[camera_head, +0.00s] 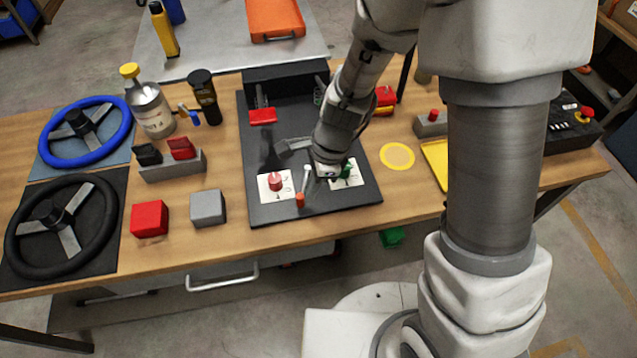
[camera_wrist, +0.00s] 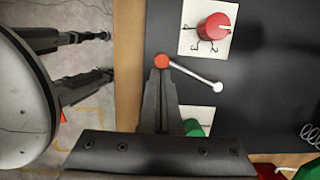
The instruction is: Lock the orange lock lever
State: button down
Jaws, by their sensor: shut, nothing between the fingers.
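The orange lock lever shows as a thin pale rod with an orange knob (camera_head: 300,200) near the front edge of the black panel. In the wrist view, its orange knob (camera_wrist: 162,62) is at the upper middle, and the rod slants down right to a pale round end (camera_wrist: 217,87). My gripper (camera_wrist: 161,77) is shut and empty, its fingertips appearing right beside the knob; I cannot tell whether they touch it. In the head view, my arm's end hangs over the panel just right of the lever, and the fingers are hard to make out.
The black panel (camera_head: 262,207) also carries a red knob (camera_head: 276,182) left of the lever and a green knob (camera_head: 348,170) at right, partly behind my arm. A red block (camera_head: 149,219) and grey block (camera_head: 208,207) stand left. The wooden table front is mostly clear.

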jog(key=shift+a, duration=0.3)
jog(key=shift+r, duration=0.1)
dwell(0.4)
